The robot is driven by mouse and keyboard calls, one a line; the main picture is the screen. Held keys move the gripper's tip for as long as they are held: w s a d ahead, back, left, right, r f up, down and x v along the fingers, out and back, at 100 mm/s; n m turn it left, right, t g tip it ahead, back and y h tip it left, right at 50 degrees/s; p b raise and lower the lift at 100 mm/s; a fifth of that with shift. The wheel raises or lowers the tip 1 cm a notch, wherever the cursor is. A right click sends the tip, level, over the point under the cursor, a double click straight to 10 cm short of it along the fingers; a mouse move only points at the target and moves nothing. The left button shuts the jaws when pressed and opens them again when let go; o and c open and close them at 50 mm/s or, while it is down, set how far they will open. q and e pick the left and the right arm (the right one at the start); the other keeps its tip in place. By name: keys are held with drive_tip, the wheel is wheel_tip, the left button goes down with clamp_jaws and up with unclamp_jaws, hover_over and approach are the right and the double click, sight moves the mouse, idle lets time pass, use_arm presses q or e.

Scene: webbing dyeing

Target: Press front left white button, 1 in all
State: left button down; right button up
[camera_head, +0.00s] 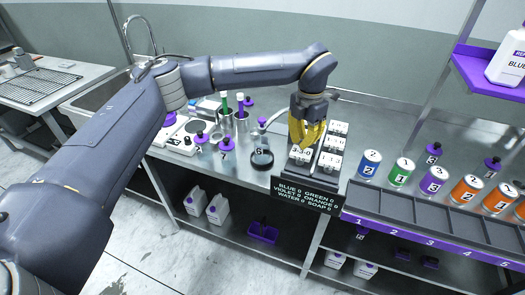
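A dark button panel with white buttons in two columns stands on the steel bench. The front left white button (299,157) shows just below my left gripper (304,146). The gripper's yellow fingers point down over the panel's left column, drawn together with nothing seen between them. I cannot tell whether the fingertips touch the button. The right column's front button (330,162) is uncovered, with more white buttons behind it. The rear of the left column is hidden by my gripper. My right gripper is out of view.
A black sign (306,195) hangs in front of the panel. A black round item marked S (262,158) and purple-capped bottles (226,152) stand left. Numbered cans (370,164) and a divided tray (420,222) are right. My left arm spans the bench.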

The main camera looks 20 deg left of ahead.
sight(301, 152)
use_arm(q)
drive_tip(key=shift+f, duration=0.1)
idle(0.3)
drive_tip(key=shift+f, duration=2.35)
drive_tip(key=shift+r, duration=2.45)
drive_tip(key=shift+r, duration=3)
